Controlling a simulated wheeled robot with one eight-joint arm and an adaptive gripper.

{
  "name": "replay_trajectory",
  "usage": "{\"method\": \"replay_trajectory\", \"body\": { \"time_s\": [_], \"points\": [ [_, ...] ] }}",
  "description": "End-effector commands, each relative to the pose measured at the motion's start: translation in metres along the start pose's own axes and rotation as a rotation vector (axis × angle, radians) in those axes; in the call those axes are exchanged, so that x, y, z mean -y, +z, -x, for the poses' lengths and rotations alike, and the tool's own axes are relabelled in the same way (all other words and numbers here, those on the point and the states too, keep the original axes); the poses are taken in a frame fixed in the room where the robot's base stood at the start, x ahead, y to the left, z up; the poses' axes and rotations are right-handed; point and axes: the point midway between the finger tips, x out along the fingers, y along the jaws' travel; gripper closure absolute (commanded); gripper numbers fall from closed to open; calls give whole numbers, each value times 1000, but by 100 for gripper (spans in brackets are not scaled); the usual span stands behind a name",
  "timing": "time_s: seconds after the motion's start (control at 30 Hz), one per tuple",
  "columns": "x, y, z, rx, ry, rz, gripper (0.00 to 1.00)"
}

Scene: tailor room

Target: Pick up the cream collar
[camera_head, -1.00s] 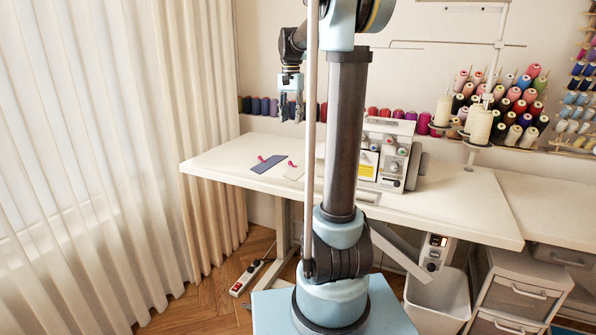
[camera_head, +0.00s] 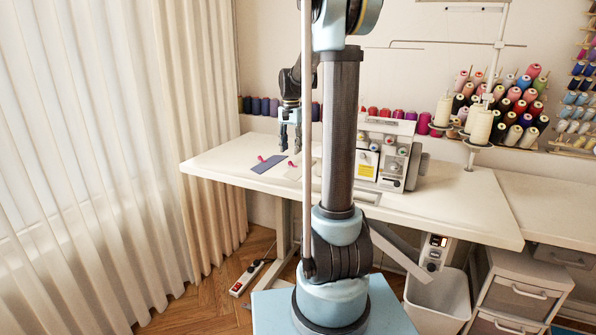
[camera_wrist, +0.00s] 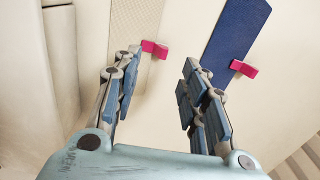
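The cream collar (camera_head: 294,174) lies on the white table, pale against it, with a pink clip (camera_head: 292,164) on it. In the wrist view the collar (camera_wrist: 136,22) runs up out of the top of the picture, its pink clip (camera_wrist: 154,49) at its edge. My gripper (camera_head: 290,148) is just above the table by the collar. Its fingers (camera_wrist: 160,90) are spread apart with nothing between them. The left finger overlaps the collar's lower part in the wrist view, so that part is hidden.
A navy blue piece (camera_head: 268,164) with its own pink clip (camera_head: 260,158) lies to the left of the collar. A white sewing machine (camera_head: 385,155) stands to the right on the table (camera_head: 220,167). Thread spools line the back wall. The table's left part is clear.

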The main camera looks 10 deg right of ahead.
Motion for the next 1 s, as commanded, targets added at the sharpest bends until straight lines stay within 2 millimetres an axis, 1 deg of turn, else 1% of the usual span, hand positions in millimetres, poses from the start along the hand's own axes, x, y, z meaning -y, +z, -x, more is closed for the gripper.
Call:
{"method": "replay_trajectory", "body": {
  "time_s": [0.17,0.3,0.43,0.57,0.77,0.8,0.9,0.97,1.0],
  "points": [
    [0,2,-12,0,0,0,60],
    [1,4,-32,0,0,0,60],
    [0,4,-46,0,0,0,60],
    [0,4,-52,0,0,0,60],
    [0,4,-53,0,0,0,60],
    [0,4,-53,0,0,0,63],
    [0,4,-53,0,0,0,81],
    [0,4,-53,0,0,0,91],
    [0,4,-53,0,0,0,94]
  ]
}}
